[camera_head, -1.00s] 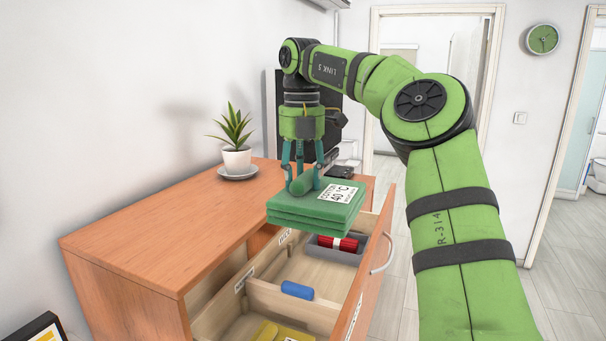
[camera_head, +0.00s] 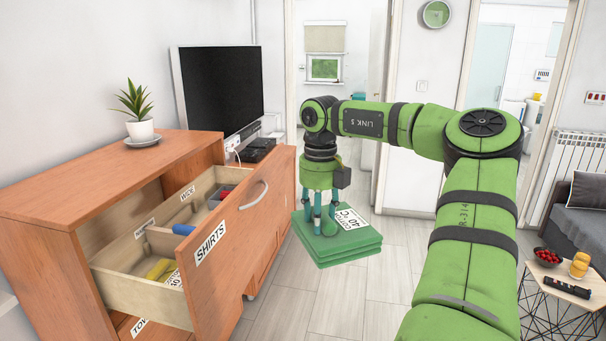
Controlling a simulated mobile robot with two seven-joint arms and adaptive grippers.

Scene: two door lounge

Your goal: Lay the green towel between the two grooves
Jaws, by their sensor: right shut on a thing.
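The green towel (camera_head: 345,247) is a folded, flat stack with a white printed label on top. My right gripper (camera_head: 324,226) points down and is shut on the towel's raised grip at the top. It holds the towel in the air over the floor, right of the open drawer (camera_head: 226,248). The drawer has wooden dividers and labels reading WIDE, NARROW and SHIRTS. I cannot make out the two grooves. My left gripper is not in view.
A blue roll (camera_head: 183,229), yellow cloth (camera_head: 158,269) and grey tray (camera_head: 214,201) lie in the drawer. The wooden cabinet (camera_head: 75,195) bears a potted plant (camera_head: 138,112). A wire table (camera_head: 555,285) and sofa (camera_head: 580,225) stand right. The middle floor is clear.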

